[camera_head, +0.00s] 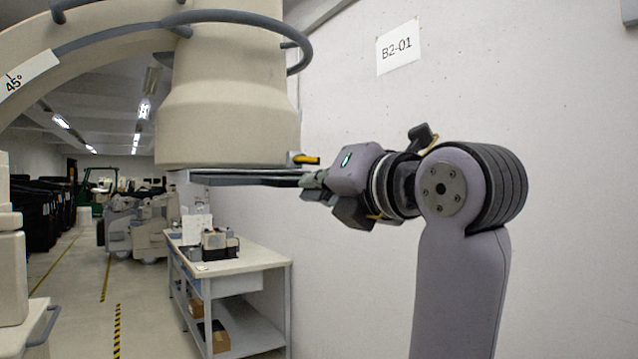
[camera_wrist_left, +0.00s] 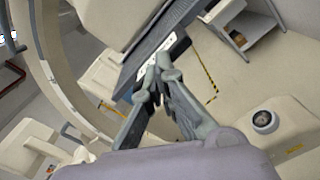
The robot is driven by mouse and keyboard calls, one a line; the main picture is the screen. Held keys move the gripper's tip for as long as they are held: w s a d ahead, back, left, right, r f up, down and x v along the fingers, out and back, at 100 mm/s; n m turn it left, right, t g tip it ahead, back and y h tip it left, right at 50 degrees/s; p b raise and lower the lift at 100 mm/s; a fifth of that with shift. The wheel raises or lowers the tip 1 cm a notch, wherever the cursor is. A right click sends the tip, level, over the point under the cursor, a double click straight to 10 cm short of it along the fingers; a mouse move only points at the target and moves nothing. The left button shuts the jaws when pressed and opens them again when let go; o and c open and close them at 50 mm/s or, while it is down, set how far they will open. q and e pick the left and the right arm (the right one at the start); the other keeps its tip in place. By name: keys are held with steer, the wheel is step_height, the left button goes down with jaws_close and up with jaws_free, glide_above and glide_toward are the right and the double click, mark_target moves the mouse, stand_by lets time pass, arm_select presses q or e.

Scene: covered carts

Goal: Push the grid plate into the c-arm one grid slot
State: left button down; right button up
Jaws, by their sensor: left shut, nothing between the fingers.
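The c-arm's large cream housing (camera_head: 228,120) hangs at upper left in the head view. The grid plate (camera_head: 245,178), a thin dark grey slab, lies flat just beneath it and sticks out to the right. My left gripper (camera_head: 306,181) is shut and empty, its fingertips at the plate's right end. In the left wrist view the shut fingertips (camera_wrist_left: 166,66) meet at the white edge strip of the dark plate (camera_wrist_left: 160,38). I cannot tell whether they touch it. The slot itself is hidden. My right gripper is not in view.
A small yellow-and-black part (camera_head: 306,159) sits at the housing's lower right edge. A white bench (camera_head: 240,266) with boxes stands below. The wall (camera_head: 560,130) is close behind my arm. The c-arm's curved arm (camera_head: 75,50) crosses upper left. The marked floor aisle (camera_head: 80,300) is clear.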

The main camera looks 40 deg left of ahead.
arm_select(q)
steer(key=shift+x, duration=1.3)
steer(key=shift+p+x, duration=1.1)
steer(key=shift+x, duration=4.3)
steer(key=shift+s+f, duration=0.1)
steer(key=shift+v, duration=1.2)
steer(key=shift+s+d, duration=0.1)
steer(key=shift+d, duration=0.25)
step_height(320, 180, up, 10)
steer(key=shift+r, duration=0.1)
